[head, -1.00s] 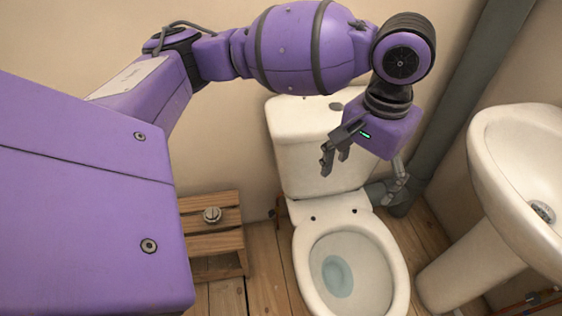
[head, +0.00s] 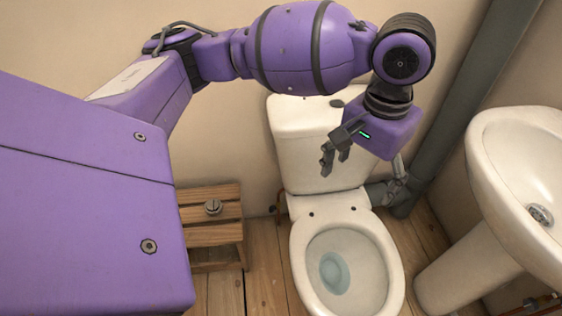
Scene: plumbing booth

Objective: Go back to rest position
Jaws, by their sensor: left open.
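My left gripper (head: 362,174) hangs at the end of my purple arm, in front of the toilet cistern (head: 318,150). Its dark grey fingers are spread apart with nothing between them. The right finger overlaps the grey pipework in the picture, so its tip is hard to make out. My left arm is bent, running across the top and then down to the gripper. My right gripper is not in view.
The open toilet bowl (head: 345,268) is below the gripper. A white sink (head: 495,150) stands at right, and a grey pipe (head: 470,95) runs up the corner. A small wooden stool (head: 212,230) at left carries a metal fitting (head: 213,207). Floorboards show between them.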

